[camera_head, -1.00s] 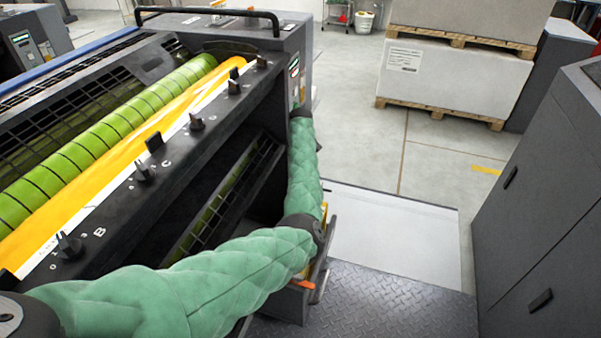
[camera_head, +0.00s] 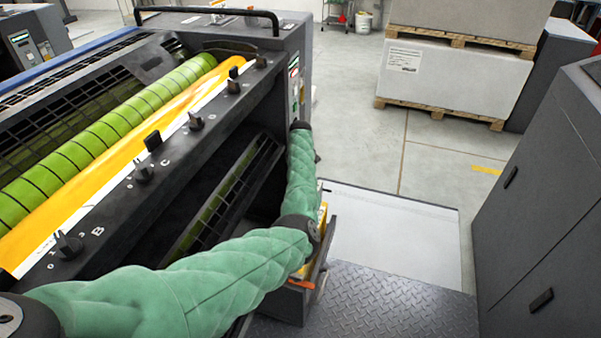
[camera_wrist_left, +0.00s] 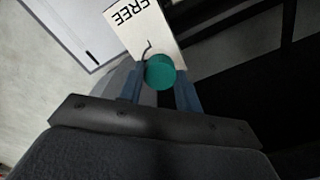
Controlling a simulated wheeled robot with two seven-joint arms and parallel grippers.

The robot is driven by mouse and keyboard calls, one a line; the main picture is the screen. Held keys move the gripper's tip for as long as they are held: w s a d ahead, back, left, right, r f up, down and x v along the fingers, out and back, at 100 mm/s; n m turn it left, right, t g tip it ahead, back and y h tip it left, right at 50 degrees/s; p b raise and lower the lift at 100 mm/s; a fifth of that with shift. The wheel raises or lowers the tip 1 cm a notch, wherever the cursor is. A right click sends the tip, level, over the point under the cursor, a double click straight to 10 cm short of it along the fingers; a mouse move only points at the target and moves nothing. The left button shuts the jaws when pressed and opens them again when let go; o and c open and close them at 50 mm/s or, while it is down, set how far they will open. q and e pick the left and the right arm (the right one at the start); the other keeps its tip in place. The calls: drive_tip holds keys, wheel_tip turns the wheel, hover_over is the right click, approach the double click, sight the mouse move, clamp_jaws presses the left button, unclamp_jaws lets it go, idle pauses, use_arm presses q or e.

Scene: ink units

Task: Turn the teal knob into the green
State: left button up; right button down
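The teal knob (camera_wrist_left: 159,72) shows in the left wrist view as a round cap in front of a pale label plate (camera_wrist_left: 146,27). The plate carries the upside-down word FREE and a thin dark curved line. My left gripper (camera_wrist_left: 160,79) has its two blue fingers on either side of the knob, close to its sides; I cannot tell whether they touch it. The knob's pointer and any green zone cannot be made out. In the head view my green-sleeved left arm reaches along the press's right end, and its gripper and the teal knob are hidden. My right gripper is not in view.
The press (camera_head: 110,215) with green rollers and several dark knobs on its rail fills the left. A grey cabinet (camera_head: 545,230) stands at the right. Pallets with a wrapped stack (camera_head: 455,80) are at the back.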

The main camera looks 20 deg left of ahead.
use_arm(q)
drive_tip(key=shift+n, duration=0.3)
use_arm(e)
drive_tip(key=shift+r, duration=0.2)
use_arm(q)
drive_tip(key=shift+r+n+p, duration=0.1)
drive_tip(key=shift+n+p, duration=0.7)
drive_tip(key=shift+n, duration=0.1)
drive_tip(key=shift+n+p, duration=0.4)
drive_tip(key=shift+n, duration=1.4)
drive_tip(key=shift+n+p, duration=0.35)
drive_tip(key=shift+n, duration=0.55)
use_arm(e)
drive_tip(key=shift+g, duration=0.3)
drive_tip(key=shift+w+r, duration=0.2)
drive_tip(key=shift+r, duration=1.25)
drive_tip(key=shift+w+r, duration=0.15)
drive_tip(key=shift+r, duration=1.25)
use_arm(q)
drive_tip(key=o, duration=1)
